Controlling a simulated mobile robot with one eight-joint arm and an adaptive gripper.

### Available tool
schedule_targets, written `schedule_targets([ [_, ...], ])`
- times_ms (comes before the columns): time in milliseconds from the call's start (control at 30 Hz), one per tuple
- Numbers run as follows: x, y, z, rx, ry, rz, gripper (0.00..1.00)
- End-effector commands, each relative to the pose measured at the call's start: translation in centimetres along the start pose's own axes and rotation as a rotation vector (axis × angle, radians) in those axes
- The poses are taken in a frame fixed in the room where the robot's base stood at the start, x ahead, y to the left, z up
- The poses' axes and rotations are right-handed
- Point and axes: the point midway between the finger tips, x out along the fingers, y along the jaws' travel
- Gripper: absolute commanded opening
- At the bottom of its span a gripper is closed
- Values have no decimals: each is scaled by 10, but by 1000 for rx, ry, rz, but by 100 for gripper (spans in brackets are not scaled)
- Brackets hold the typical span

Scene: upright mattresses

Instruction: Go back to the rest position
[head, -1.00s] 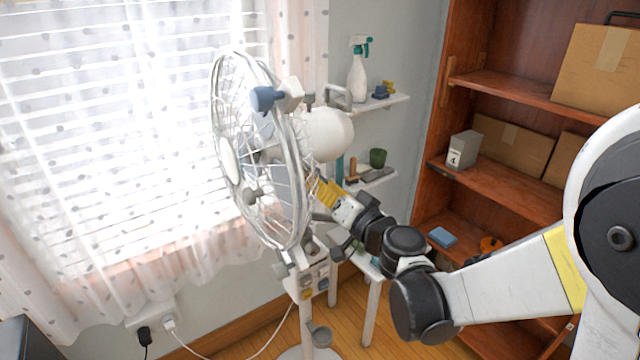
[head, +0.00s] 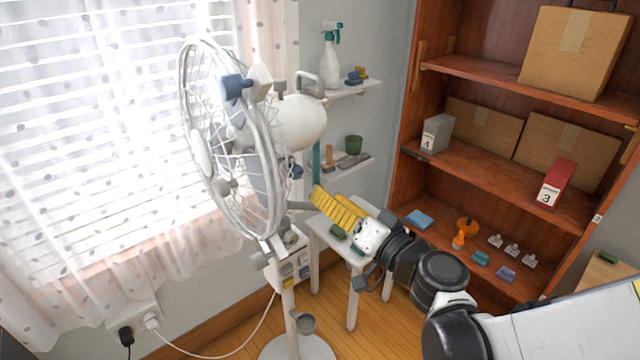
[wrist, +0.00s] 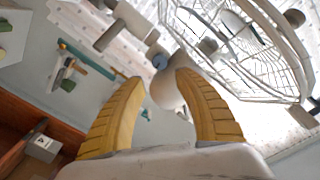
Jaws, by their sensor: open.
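My gripper (head: 318,199) has yellow ribbed fingers and is beside the stand of a white pedestal fan (head: 235,140) in the head view. In the wrist view my gripper (wrist: 158,85) is open, with its two fingers spread apart and nothing held between them. The fan's motor housing (wrist: 168,92) shows beyond the gap, and its wire cage (wrist: 235,45) is at the upper right. In the head view the fingertips are just right of the fan's pole, below the round motor housing. I cannot tell if they touch the fan.
A small white table (head: 352,312) with items stands behind my gripper. Wall shelves (head: 345,92) hold a spray bottle (head: 330,62). A brown shelf unit (head: 480,172) with boxes and small items is at the right. The fan's cord (head: 215,354) runs to a wall socket.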

Motion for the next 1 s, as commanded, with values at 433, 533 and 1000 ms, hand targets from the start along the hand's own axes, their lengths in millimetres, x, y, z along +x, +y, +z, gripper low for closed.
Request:
schedule_targets([
  [433,-21,-8,35,-99,-247,103,39],
  [533,-50,-1,54,-157,-402,217,39],
  [1000,-204,55,53,-344,-707,782,39],
])
